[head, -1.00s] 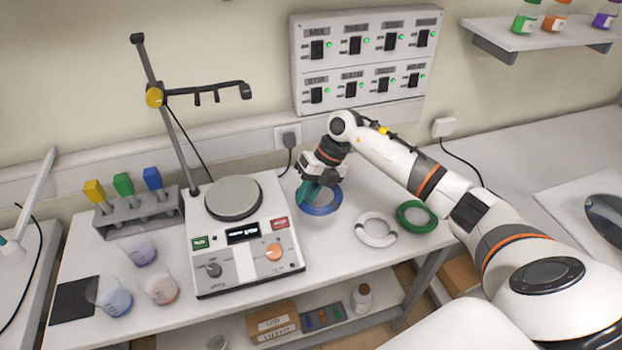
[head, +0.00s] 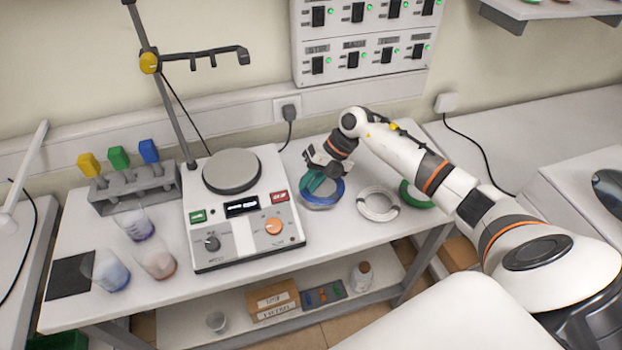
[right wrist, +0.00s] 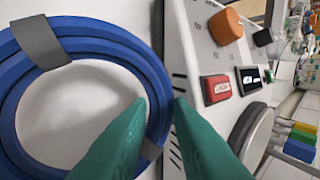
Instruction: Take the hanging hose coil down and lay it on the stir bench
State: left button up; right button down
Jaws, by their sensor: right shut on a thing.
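The blue hose coil (head: 335,193), bound with grey bands, is at the stir bench (head: 345,232), right of the stirrer. My right gripper (head: 316,183) points down at the coil's left side. In the right wrist view, its green fingertips (right wrist: 160,101) are shut on one side of the blue coil (right wrist: 40,112). The coil looks about flat, at or just above the bench top; I cannot tell whether it touches. The black hook bar (head: 207,54) on the tilted stand is empty. My left gripper is out of view.
The stirrer (head: 236,222) stands close left of the coil. A white coil (head: 377,204) and a green coil (head: 416,195) lie to the right. Beakers (head: 112,271) and a vial rack (head: 135,196) are at the left. A socket with a plug (head: 288,111) is behind.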

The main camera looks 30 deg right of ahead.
jog(key=shift+f+b, duration=1.9)
jog(key=shift+f, duration=0.95)
jog(key=c, duration=1.2)
grip_release()
jog(key=shift+c, duration=0.2)
jog(key=o, duration=0.3)
jog(key=shift+s, duration=0.1)
jog(key=shift+s+f, duration=0.1)
jog(key=shift+f, duration=0.05)
jog(key=shift+c, duration=0.3)
